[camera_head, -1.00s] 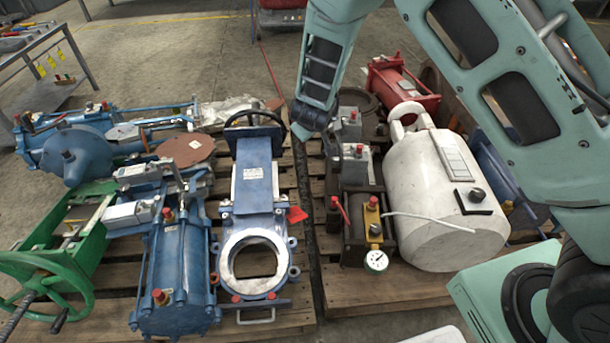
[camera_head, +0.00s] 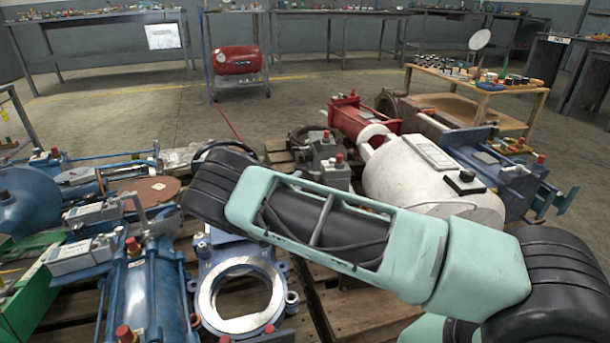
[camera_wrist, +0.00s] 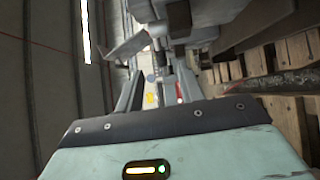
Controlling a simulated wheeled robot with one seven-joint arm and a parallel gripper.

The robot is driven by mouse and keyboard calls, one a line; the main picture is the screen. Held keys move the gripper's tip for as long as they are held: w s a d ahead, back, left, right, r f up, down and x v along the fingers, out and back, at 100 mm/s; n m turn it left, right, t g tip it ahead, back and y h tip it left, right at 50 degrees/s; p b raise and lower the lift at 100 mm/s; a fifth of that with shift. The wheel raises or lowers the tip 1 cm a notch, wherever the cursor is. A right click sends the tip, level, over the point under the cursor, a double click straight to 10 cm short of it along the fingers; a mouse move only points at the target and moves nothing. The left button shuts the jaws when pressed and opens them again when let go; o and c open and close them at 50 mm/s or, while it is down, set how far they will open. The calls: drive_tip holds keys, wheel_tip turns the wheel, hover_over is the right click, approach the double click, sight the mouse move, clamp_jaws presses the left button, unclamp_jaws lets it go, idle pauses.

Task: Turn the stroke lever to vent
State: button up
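I cannot pick out the stroke lever for sure in either view. The red-handled lever beside the yellow block and gauge, seen earlier, is now hidden behind my arm in the head view. My gripper (camera_wrist: 158,82) shows in the wrist view with its two grey fingers apart and nothing clearly held between them. Small yellow and red spots show beyond the gap, too small to name. A grey angled piece (camera_wrist: 124,46) and large grey bodies lie just past the fingers. In the head view my gripper is out of sight.
A blue gate valve (camera_head: 240,290) and blue cylinder (camera_head: 150,290) lie on the pallet at left. A white tank (camera_head: 412,180), a red cylinder (camera_head: 362,120) and grey actuator boxes (camera_head: 325,155) stand behind my arm.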

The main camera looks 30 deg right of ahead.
sight(305, 172)
drive_tip(key=b+x, duration=0.3)
drive_tip(key=x, duration=0.6)
drive_tip(key=shift+f+b, duration=0.15)
drive_tip(key=shift+b, duration=0.2)
drive_tip(key=shift+w+d, duration=0.3)
drive_tip(key=shift+d, duration=0.1)
clamp_jaws()
